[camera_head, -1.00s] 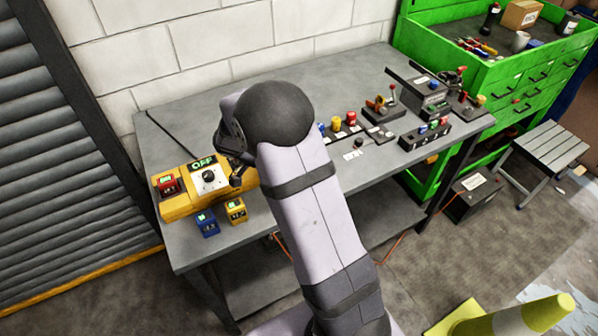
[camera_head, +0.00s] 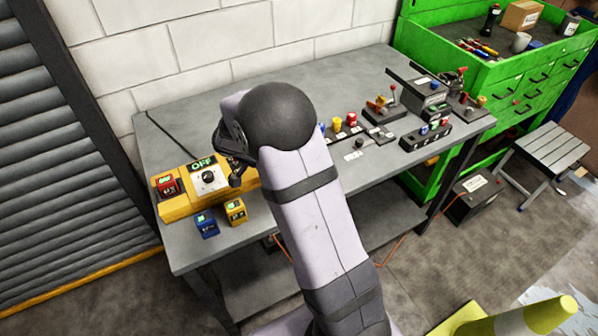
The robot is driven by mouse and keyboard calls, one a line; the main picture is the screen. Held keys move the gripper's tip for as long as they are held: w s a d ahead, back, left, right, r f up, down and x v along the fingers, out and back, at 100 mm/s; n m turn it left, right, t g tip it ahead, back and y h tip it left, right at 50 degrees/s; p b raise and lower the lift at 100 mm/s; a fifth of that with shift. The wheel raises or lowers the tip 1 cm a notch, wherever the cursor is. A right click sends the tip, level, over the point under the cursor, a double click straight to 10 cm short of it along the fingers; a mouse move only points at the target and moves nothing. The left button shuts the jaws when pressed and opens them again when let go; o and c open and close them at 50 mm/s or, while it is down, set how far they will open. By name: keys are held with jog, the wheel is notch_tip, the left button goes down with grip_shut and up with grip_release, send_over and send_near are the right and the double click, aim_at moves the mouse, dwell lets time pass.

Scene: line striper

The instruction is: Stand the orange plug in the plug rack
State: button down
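My gripper (camera_head: 234,172) is over the right part of the yellow charger-like box (camera_head: 180,205), just right of its white dial (camera_head: 208,179). My arm covers much of it, so I cannot tell whether its fingers are open or shut or hold anything. I cannot surely single out the orange plug. A dark strip (camera_head: 357,143) at mid bench, right of my arm, bears upright blue, yellow and red pieces; it may be the plug rack. A small orange-red piece (camera_head: 377,105) shows beside a lever on a dark base. My arm hides part of the bench.
A red module (camera_head: 167,185) sits on the yellow box, whose display reads OFF. A blue block (camera_head: 207,225) and a yellow block (camera_head: 236,212) stand at the bench's front. Another dark strip (camera_head: 425,140) with small coloured pieces is at right. Bare bench (camera_head: 300,75) lies behind.

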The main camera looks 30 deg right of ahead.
jog(key=shift+f+b, duration=1.45)
jog(key=shift+b, duration=0.75)
dwell(1.5)
jog(key=c, duration=1.3)
grip_release()
jog(key=shift+o, duration=0.2)
jog(key=shift+p+v, duration=0.7)
jog(key=shift+v, duration=2.8)
